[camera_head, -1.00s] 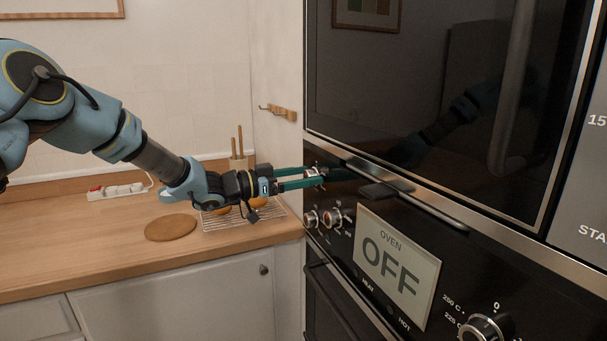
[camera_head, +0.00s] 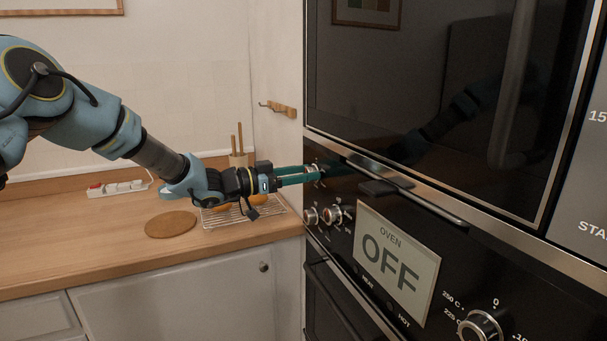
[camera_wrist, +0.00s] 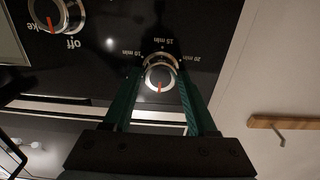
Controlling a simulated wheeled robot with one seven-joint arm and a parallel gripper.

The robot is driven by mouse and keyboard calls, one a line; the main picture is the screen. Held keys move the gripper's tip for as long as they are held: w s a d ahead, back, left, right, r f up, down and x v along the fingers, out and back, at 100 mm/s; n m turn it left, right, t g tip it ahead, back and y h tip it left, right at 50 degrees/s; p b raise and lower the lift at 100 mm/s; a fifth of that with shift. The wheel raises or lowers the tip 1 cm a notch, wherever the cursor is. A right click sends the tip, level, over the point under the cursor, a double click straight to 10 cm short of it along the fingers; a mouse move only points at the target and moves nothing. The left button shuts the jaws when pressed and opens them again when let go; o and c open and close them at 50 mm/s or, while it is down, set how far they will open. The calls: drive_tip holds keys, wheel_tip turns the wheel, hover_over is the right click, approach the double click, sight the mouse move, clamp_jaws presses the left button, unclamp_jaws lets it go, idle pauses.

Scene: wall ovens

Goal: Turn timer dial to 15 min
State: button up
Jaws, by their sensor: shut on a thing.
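The timer dial (camera_wrist: 159,75) is a silver knob with a red pointer mark on the black panel. In the wrist view its labels are upside down: "15 min" above the knob, "10 min" left, "20 min" right. The red mark points down, opposite the "15 min" label. My gripper (camera_wrist: 162,84) is shut on the dial, one green finger on each side. In the head view my gripper (camera_head: 316,173) reaches the panel from the left and mostly hides the dial.
Two other knobs (camera_head: 333,215) sit just below my gripper. An "OVEN OFF" display (camera_head: 397,262) and a protruding handle bar (camera_head: 410,190) lie to the right. A wooden hook rail (camera_wrist: 287,122) is on the side wall. The counter (camera_head: 90,240) holds a wire rack (camera_head: 225,220).

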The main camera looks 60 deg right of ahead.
drive_tip(key=shift+f+b, duration=0.15)
drive_tip(key=shift+b, duration=0.45)
drive_tip(key=shift+f+m+b, duration=0.2)
drive_tip(key=shift+m+b, duration=8.7)
drive_tip(key=shift+b, duration=1.7)
drive_tip(key=shift+f+m+b, duration=0.2)
drive_tip(key=shift+m+b, duration=8.7)
drive_tip(key=shift+b, duration=1.65)
